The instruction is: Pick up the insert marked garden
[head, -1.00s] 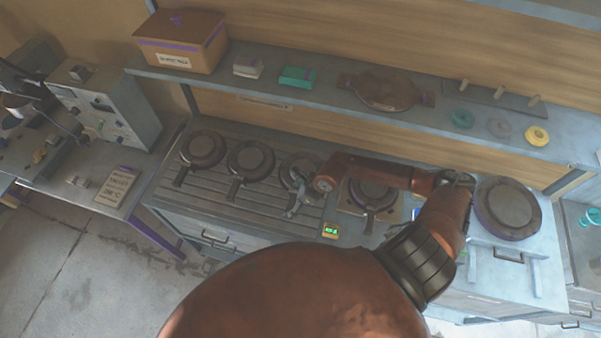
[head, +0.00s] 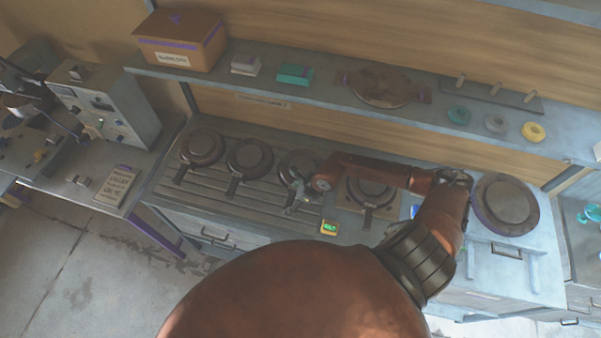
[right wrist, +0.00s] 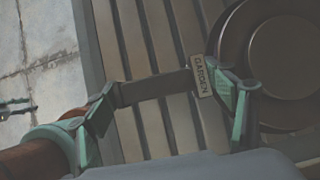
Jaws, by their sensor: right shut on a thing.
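The insert marked garden is a dark round plate (head: 292,162) with a short flat handle, third from the left on the ribbed counter. In the right wrist view its plate (right wrist: 285,55) fills the upper right, and a light tag on the handle reads GARDEN. My right gripper (head: 298,198) is at this handle, and its teal fingers (right wrist: 168,92) are shut on it, one by the tag and one at the free end. I cannot tell whether the insert is lifted. My arm hides part of the plate in the head view.
Similar inserts (head: 203,147) (head: 249,158) lie to the left, and another (head: 371,189) lies to the right, partly behind my arm. A larger round plate (head: 506,204) sits on the right unit. A small green display (head: 329,228) is on the counter's front edge. A shelf runs behind.

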